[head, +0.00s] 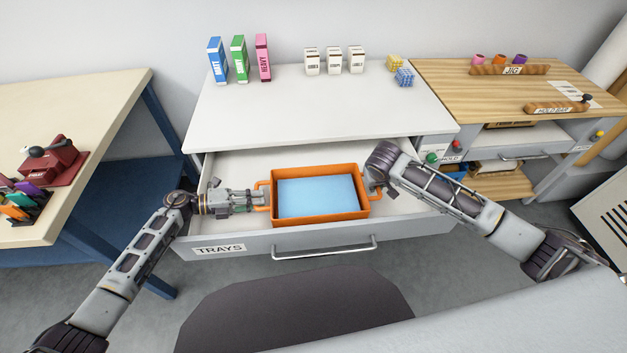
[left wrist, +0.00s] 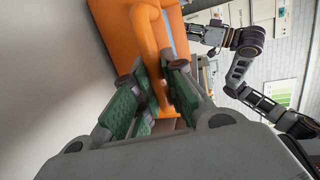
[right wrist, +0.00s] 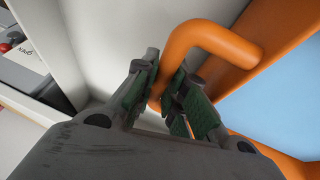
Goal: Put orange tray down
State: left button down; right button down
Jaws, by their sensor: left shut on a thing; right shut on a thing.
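The orange tray (head: 318,219) with a light blue bottom is at the open drawer labelled TRAYS (head: 270,160), inside its outline in the head view. Whether it touches the drawer floor I cannot tell. My left gripper (head: 262,198) is shut on the tray's left handle; the handle also shows between the fingers in the left wrist view (left wrist: 150,40). My right gripper (right wrist: 165,85) is shut on the right handle (right wrist: 205,40). In the head view my right wrist mostly hides that handle. The tray looks roughly level.
The drawer front (head: 300,238) with its metal handle is nearest me. The white top (head: 310,110) above holds several boxes at the back. A cream table (head: 75,110) stands left, a wooden bench (head: 490,85) right. Drawer floor is free beside the tray.

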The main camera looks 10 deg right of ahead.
pick_arm(q)
jog(key=shift+s+f, duration=0.1)
jog(key=shift+f, duration=0.2)
pick_arm(e)
jog(key=shift+d+f, duration=0.1)
jog(key=shift+f, duration=0.1)
